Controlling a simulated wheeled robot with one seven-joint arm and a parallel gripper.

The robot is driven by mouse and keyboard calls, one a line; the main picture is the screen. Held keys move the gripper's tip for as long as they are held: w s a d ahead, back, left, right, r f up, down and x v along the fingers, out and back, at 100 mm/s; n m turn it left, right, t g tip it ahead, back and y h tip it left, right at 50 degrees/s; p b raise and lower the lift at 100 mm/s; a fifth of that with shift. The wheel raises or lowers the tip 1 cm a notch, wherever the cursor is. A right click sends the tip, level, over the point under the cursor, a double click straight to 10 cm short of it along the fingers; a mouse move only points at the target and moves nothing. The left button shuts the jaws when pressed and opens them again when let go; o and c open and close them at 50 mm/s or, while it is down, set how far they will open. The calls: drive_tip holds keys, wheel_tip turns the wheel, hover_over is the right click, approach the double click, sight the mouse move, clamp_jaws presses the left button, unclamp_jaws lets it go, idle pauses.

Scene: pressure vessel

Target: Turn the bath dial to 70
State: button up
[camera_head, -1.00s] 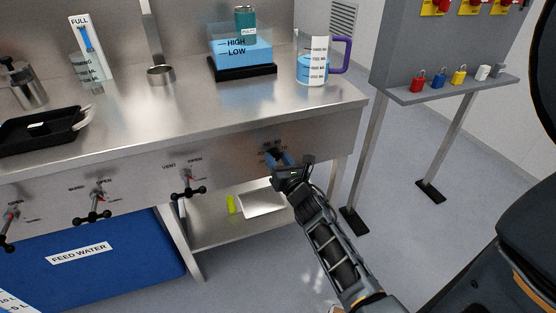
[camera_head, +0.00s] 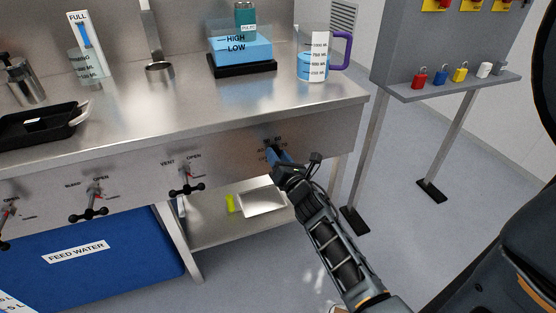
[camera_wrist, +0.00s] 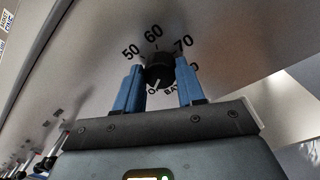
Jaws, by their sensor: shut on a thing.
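The bath dial is a black round knob (camera_wrist: 159,72) on the steel front panel, with the numbers 50, 60 and 70 around its upper side in the wrist view. A pale line shows on the knob's lower part; I cannot tell for sure which mark it points at. My gripper (camera_wrist: 160,88) has its two blue fingers on either side of the knob, shut on it. In the head view my gripper (camera_head: 278,156) is at the right end of the panel and hides most of the dial.
Several black valve handles (camera_head: 187,182) sit along the panel to the left. Above is the steel bench top (camera_head: 200,105) with a blue bath (camera_head: 240,52) and a measuring jug (camera_head: 313,60). Below is a shelf with a metal tray (camera_head: 262,202). A grey stand (camera_head: 440,92) with padlocks is at right.

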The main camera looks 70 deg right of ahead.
drive_tip(key=shift+w+a+f+n+g+b, duration=0.1)
drive_tip(key=shift+n+g+b, duration=0.15)
drive_tip(key=shift+n+b, duration=3.85)
drive_tip(key=shift+w+a+f+n+g+b, duration=0.2)
drive_tip(key=shift+n+b, duration=1.65)
drive_tip(key=shift+n, duration=4.4)
drive_tip(key=shift+s+d+r+n+g+b, duration=0.1)
drive_tip(key=shift+n+g+b, duration=0.25)
drive_tip(key=shift+n+b, duration=3.75)
drive_tip(key=shift+n+p, duration=0.85)
drive_tip(key=shift+p, duration=0.25)
drive_tip(key=o, duration=1)
drive_tip(key=shift+o, duration=0.2)
